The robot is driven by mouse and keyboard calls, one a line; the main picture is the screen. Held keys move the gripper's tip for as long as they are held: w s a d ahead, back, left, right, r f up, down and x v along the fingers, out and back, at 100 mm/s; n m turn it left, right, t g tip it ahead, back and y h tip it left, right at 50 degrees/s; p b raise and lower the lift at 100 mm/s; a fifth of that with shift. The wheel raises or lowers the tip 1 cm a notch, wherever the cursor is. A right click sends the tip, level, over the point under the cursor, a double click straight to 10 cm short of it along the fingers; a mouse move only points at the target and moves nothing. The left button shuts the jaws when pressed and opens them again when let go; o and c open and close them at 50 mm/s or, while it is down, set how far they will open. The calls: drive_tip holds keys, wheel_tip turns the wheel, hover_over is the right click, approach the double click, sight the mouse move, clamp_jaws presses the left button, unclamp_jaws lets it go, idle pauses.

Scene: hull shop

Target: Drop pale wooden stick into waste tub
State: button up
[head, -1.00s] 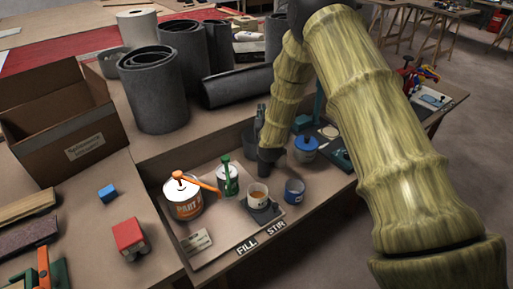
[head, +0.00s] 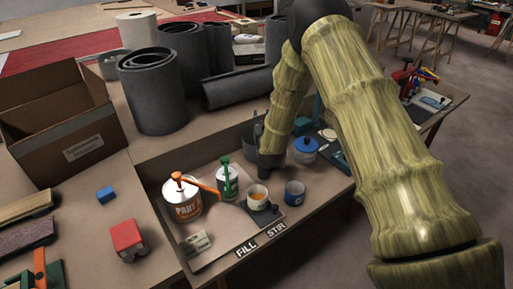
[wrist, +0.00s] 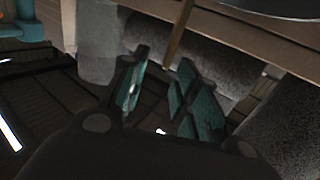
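My gripper (wrist: 160,98) shows in the wrist view with two teal-padded fingers standing apart, a gap between them. A thin brown strip (wrist: 178,45), which looks like the wooden stick, runs down from the top edge towards that gap, nearer the right finger. In the head view my arm covers most of my gripper; only a dark lower part (head: 271,163) shows above the tray. A grey tub (head: 251,134), perhaps the waste tub, stands just behind it, partly hidden.
The tray holds an orange-topped paint can (head: 182,204), a green-topped can (head: 228,182), a cup of amber liquid (head: 258,195) and a blue cup (head: 294,190). A blue-lidded pot (head: 306,148) stands behind. Dark rolls (head: 152,92) and an open carton (head: 75,125) are at left.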

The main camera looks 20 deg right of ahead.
drive_tip(key=shift+s, duration=0.1)
drive_tip(key=s+a, duration=0.2)
drive_tip(key=s, duration=0.9)
drive_tip(key=shift+s, duration=0.3)
drive_tip(key=shift+r, duration=0.1)
